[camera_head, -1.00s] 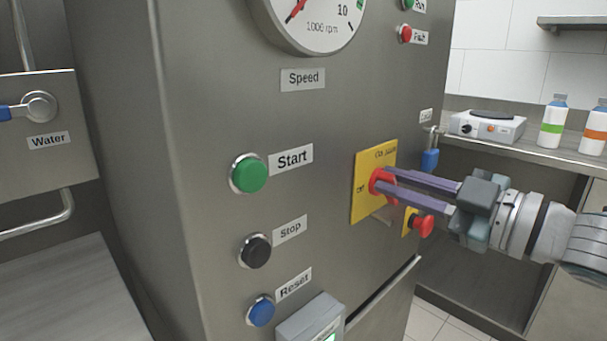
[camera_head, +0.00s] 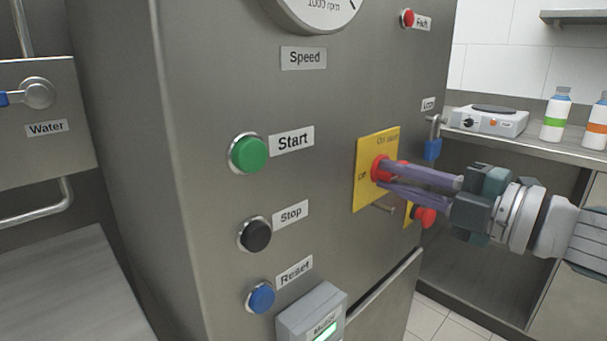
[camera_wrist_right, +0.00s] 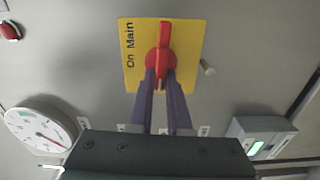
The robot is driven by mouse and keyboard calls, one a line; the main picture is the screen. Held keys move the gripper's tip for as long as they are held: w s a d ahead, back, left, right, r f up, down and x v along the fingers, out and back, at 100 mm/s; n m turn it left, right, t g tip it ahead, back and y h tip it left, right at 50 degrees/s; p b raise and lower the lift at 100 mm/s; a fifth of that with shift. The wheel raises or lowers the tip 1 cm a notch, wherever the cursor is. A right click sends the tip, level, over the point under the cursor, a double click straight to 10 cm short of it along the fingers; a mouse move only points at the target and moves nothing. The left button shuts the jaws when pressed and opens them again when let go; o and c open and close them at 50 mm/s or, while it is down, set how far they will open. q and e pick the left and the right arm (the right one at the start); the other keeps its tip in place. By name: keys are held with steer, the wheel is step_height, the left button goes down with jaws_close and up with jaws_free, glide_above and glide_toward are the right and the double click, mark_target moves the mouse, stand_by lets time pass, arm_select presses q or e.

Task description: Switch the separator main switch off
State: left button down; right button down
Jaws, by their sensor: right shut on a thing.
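The main switch is a red rotary knob (camera_wrist_right: 160,62) on a yellow plate (camera_head: 363,190) on the grey cabinet front. The plate reads "On Main" at its top and "Off" at its left in the head view. My right gripper (camera_head: 384,175) reaches in from the right, its two purple fingers shut on the knob. In the right wrist view the gripper (camera_wrist_right: 160,86) covers the lower end of the knob's bar. There the bar runs up and down the picture, with "On Main" to its left. My left gripper is not in view.
Left of the switch are the green Start (camera_head: 249,154), black Stop (camera_head: 255,234) and blue Reset (camera_head: 261,297) buttons. A red button (camera_head: 424,216) sits close behind the plate, below my fingers. A padlock (camera_head: 432,148) hangs nearby. A grey meter box (camera_head: 310,312) juts out below.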

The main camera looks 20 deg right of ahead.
steer(key=shift+n, duration=0.5)
steer(key=c, duration=0.9)
jaws_free()
steer(key=shift+o, duration=0.2)
steer(key=v, duration=1)
steer(key=shift+f, duration=0.1)
